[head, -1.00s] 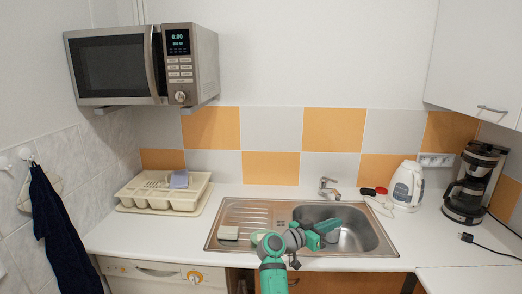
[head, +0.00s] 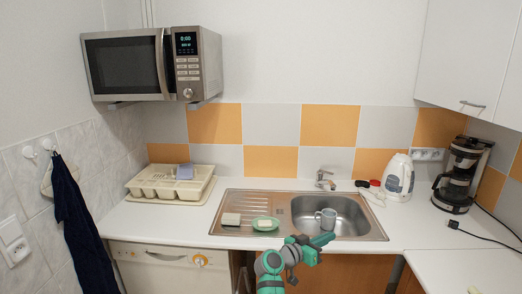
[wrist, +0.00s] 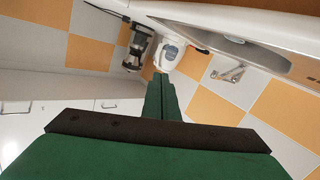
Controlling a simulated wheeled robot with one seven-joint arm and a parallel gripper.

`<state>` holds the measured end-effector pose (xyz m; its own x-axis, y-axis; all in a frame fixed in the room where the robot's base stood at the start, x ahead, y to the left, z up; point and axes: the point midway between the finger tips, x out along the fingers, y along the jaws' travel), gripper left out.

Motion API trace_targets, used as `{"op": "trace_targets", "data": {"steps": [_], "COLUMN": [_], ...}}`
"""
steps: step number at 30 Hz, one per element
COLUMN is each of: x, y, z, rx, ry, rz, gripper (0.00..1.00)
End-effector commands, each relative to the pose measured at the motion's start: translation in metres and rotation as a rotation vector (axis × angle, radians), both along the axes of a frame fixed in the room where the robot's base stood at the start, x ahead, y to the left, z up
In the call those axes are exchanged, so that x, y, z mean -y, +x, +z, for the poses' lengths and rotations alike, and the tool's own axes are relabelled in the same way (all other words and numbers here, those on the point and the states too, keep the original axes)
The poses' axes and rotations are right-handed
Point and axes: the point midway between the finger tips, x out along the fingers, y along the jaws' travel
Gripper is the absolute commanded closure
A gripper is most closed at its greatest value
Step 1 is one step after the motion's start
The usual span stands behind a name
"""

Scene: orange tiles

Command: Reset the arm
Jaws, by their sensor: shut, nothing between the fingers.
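My green arm rises at the bottom centre of the head view. My gripper (head: 322,240) is at the front edge of the sink, in front of the basin, pointing right. In the wrist view my gripper (wrist: 160,85) shows its two green fingers together, with nothing between them. The sink (head: 238,196) has a ribbed drainboard on its left. A grey mug (head: 326,219) stands in the basin area just behind my gripper. A green dish (head: 265,223) with a pale item on it and a small whitish block (head: 231,219) sit on the drainboard.
A kettle (head: 398,178) and a coffee maker (head: 458,176) stand at the right back; their cable crosses the counter. A cream dish rack (head: 172,194) is at the left. A microwave (head: 128,66) hangs above it. A wall cabinet (head: 465,60) is at upper right.

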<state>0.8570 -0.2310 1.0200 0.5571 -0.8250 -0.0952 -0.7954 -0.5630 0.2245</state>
Motion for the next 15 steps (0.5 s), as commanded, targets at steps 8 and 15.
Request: {"op": "trace_targets", "data": {"steps": [8, 15], "x": [-0.026, -0.069], "y": [-0.018, -0.062], "z": [-0.071, -0.166], "rx": [-0.064, -0.141], "ry": [0.034, 0.087], "rz": [0.109, 0.27], "gripper": [1.0, 1.0]}}
